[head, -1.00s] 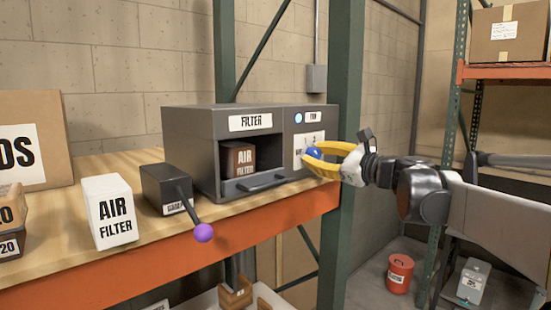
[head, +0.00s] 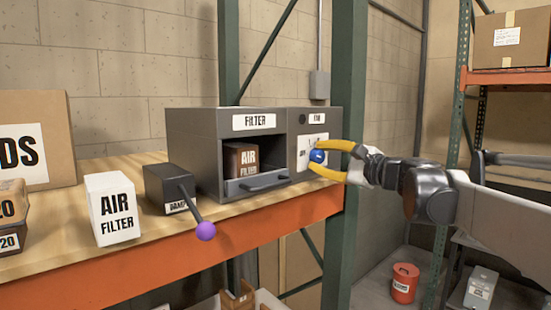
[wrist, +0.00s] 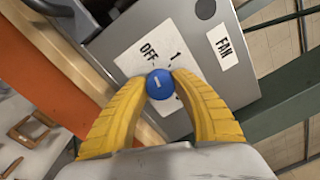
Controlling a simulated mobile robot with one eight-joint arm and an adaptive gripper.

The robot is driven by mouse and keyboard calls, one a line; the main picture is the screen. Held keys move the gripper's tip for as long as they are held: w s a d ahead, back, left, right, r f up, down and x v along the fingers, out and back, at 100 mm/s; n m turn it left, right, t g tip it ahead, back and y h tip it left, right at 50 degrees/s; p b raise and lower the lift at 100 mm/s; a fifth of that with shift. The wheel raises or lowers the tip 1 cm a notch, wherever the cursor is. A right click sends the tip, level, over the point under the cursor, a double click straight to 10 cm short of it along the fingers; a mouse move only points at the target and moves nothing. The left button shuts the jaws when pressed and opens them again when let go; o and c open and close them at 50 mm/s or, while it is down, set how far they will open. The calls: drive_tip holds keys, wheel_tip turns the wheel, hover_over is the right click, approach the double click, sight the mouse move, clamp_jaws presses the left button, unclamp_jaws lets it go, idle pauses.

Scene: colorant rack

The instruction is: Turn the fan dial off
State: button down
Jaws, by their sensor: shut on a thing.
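The blue fan dial (head: 317,156) sits on a white label plate (head: 304,147) on the right part of the grey filter box. In the wrist view the dial (wrist: 160,84) has a small white mark on its face, and the plate reads OFF and 1. My gripper (head: 320,156) has its yellow fingers on either side of the dial, closed on it; the wrist view shows both fingertips touching it. The round indicator (head: 302,118) above the plate is dark, beside the FAN label (head: 317,118). Part of the plate's scale is hidden by the fingers.
The filter box (head: 208,150) has an open bay holding a brown air filter (head: 240,158). Left of it stand a damper box (head: 165,188) with a purple-knobbed lever (head: 206,230) and a white air filter (head: 112,208). A green rack post (head: 345,120) stands close to the right.

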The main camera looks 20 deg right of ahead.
idle(0.4)
drive_tip(key=c, duration=1)
unclamp_jaws()
drive_tip(key=v, duration=1.2)
drive_tip(key=shift+a+f, duration=0.1)
drive_tip(key=shift+a, duration=0.05)
drive_tip(key=s+a+f+n+g+b, duration=0.1)
drive_tip(key=a+f+n+g+b, duration=0.15)
drive_tip(key=a+f+b, duration=0.65)
drive_tip(key=s+a+f+n+g+b, duration=0.2)
drive_tip(key=a+f+n+b, duration=0.1)
drive_tip(key=f, duration=1.2)
drive_tip(key=s+a+f+n+g+b, duration=0.1)
drive_tip(key=a+f+n+g+b, duration=0.35)
drive_tip(key=f, duration=0.75)
drive_tip(key=s+a+f+n+h+b, duration=0.1)
drive_tip(key=s+f+n+h+b, duration=0.1)
drive_tip(key=f+b, duration=0.5)
drive_tip(key=s+a+f+n+h+b, duration=0.2)
drive_tip(key=s+f+n+b, duration=0.2)
drive_tip(key=f, duration=1.3)
drive_tip(key=s+a+f+n+g+h+b, duration=0.1)
drive_tip(key=s+a+f+n+h+b, duration=0.1)
drive_tip(key=s+f+b, duration=0.4)
wheel_tip(320, 180, down, 6)
drive_tip(key=n+b, duration=0.1)
drive_tip(key=b, duration=0.3)
drive_tip(key=shift+b, duration=0.35)
